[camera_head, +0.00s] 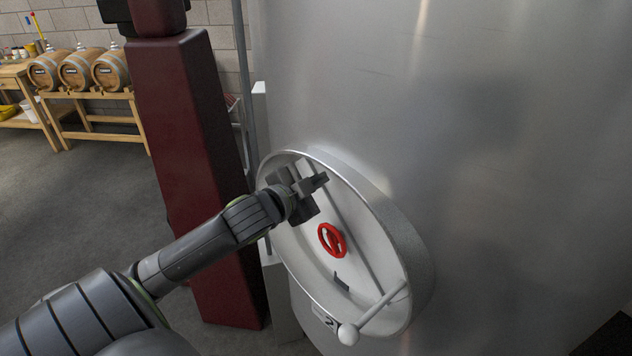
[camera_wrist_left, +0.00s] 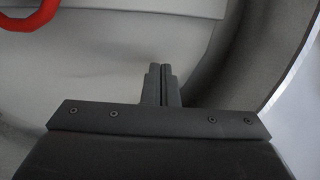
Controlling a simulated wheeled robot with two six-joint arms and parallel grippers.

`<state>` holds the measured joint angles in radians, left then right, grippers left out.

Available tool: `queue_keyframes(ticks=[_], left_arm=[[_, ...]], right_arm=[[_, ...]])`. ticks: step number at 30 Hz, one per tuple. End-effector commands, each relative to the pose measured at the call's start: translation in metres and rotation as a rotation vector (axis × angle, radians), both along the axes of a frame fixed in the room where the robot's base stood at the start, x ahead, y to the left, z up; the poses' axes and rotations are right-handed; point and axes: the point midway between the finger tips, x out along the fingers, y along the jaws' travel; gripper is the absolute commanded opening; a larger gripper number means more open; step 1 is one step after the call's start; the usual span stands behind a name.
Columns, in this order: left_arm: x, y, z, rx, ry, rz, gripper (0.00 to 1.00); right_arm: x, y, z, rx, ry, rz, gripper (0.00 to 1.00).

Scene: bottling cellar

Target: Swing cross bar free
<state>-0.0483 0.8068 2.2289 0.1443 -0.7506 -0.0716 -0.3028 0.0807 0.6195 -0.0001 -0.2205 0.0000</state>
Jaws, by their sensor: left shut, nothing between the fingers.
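The round steel door (camera_head: 300,250) sits on the side of a big tank, with a raised rim around it. The grey cross bar (camera_head: 362,238) runs slantwise over the door from upper left to lower right. A red handwheel (camera_head: 332,240) sits near the door's middle; part of it shows in the left wrist view (camera_wrist_left: 30,18). A lever with a white knob (camera_head: 347,334) is at the door's lower right. My left gripper (camera_head: 322,179) is shut and empty near the upper end of the bar; contact cannot be told. Its closed fingers (camera_wrist_left: 161,80) show in the left wrist view.
The steel tank (camera_head: 480,150) fills the right side. A dark red column (camera_head: 195,150) stands left of the door, close behind my left arm. Barrels (camera_head: 75,70) on a wooden rack stand far back left. The floor at left is clear.

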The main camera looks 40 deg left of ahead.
Motion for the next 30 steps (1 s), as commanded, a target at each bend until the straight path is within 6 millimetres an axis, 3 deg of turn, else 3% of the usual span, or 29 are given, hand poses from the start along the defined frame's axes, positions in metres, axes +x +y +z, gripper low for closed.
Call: queue_keyframes(ticks=[4, 15, 30], left_arm=[[0.028, -0.001, -0.003, -0.007, -0.002, 0.001, 0.00], [0.028, 0.026, -0.032, 0.001, 0.001, 0.001, 0.00], [0.029, 0.033, -0.035, -0.040, 0.011, 0.001, 0.00]], right_arm=[[0.001, 0.001, 0.005, 0.001, -0.002, 0.000, 0.36], [0.003, 0.002, 0.013, 0.003, -0.004, 0.001, 0.36], [0.003, 0.002, 0.020, 0.002, -0.005, 0.001, 0.36]])
